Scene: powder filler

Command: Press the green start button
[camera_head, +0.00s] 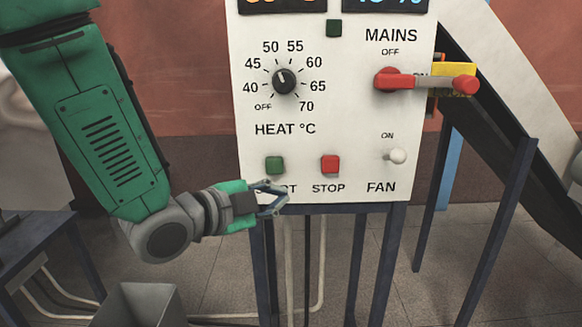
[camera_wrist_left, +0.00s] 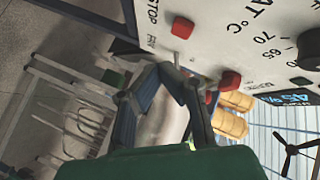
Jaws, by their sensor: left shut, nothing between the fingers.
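The green start button (camera_head: 275,165) is on the lower left of the white control panel (camera_head: 320,120), above a label that my gripper partly covers. My left gripper (camera_head: 274,200) is shut and empty, at the panel's lower edge just below this button, and appears apart from it. In the left wrist view its fingers (camera_wrist_left: 163,72) come together in front of the tilted panel. The red stop button (camera_head: 330,164) is to the right of the green one and also shows in the wrist view (camera_wrist_left: 182,27). I cannot make out the start button there. My right gripper is not in view.
The heat dial (camera_head: 285,81), white fan switch (camera_head: 397,156) and red mains handle (camera_head: 425,81) are on or beside the panel. A small dark green square (camera_head: 334,28) is higher up. A grey bin (camera_head: 139,304) stands at lower left. Dark legs are below the panel.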

